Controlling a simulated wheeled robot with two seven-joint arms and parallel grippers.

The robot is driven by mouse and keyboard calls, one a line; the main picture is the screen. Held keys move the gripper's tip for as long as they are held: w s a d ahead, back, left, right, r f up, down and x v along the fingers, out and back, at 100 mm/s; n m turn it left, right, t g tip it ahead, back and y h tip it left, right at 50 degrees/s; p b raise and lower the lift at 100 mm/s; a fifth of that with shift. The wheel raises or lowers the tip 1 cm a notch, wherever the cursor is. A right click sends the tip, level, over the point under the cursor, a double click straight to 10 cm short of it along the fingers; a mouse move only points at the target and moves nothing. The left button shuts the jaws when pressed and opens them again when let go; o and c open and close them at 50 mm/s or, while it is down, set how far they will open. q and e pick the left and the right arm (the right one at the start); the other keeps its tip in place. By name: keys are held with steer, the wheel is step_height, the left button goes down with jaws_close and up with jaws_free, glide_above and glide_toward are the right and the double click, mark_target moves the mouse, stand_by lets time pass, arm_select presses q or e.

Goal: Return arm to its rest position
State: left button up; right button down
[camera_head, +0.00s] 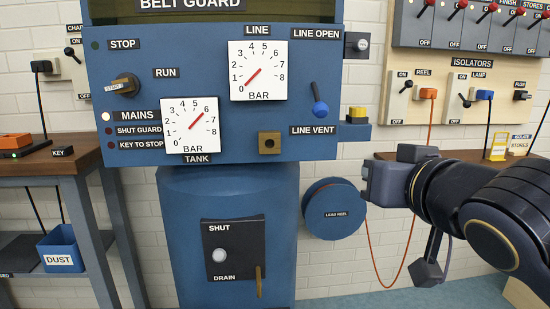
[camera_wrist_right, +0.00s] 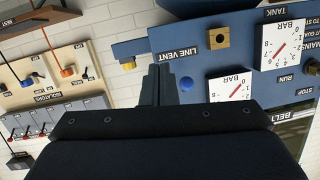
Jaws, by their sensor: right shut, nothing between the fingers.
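My right arm comes in from the right in the head view. Its gripper (camera_head: 368,183) points left, in front of the white brick wall and just right of the blue machine panel (camera_head: 215,85). In the right wrist view the two dark fingers (camera_wrist_right: 160,84) are together and empty, against the panel, which appears upside down. The gripper appears apart from the panel, above and to the right of the lead reel (camera_head: 333,209). My left gripper is not in view.
A wooden bench (camera_head: 450,155) lies behind my right arm. A red cable (camera_head: 385,270) hangs below my gripper.

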steer(key=s+d+f+g, duration=0.2)
steer(key=f, duration=0.4)
steer(key=s+d+f+g, duration=0.1)
steer(key=d+f, duration=0.1)
steer(key=f, duration=0.5)
steer(key=s+f+m+g+y, duration=0.1)
steer(key=s+f+g, duration=0.2)
steer(key=s+f, duration=0.6)
steer(key=s+f+m+g+y, duration=0.1)
steer(key=s+f+g, duration=0.4)
steer(key=f, duration=0.8)
step_height(320, 180, up, 37)
steer(key=t+p, duration=0.1)
steer(key=p, duration=3.5)
steer(key=shift+a+f+p, duration=0.2)
steer(key=shift+p, duration=0.15)
